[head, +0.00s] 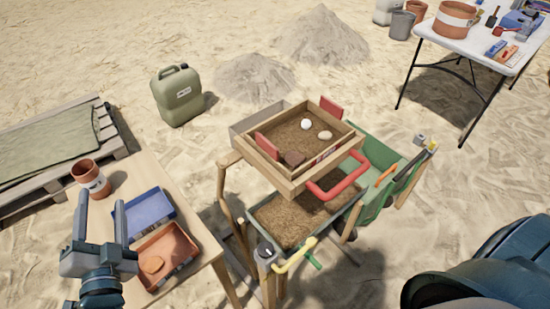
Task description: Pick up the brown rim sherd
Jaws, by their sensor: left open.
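A dark brown piece (293,158), which looks like the brown rim sherd, lies on the soil in the wooden sieve box (284,181), near its front left corner. A white round piece (306,124) and a pale tan piece (325,135) lie farther back in the same box. My left gripper (102,200) is open and empty over the small wooden table at the left, beside the blue tray and well left of the sieve box. My right gripper does not show.
A blue tray (149,213) and an orange tray (166,254) holding an orange-brown disc (152,264) sit on the wooden table (203,250). A clay pot (91,178) stands at its back. A red handle (337,183) sticks out from the sieve box. A green barrow (372,152) stands close by.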

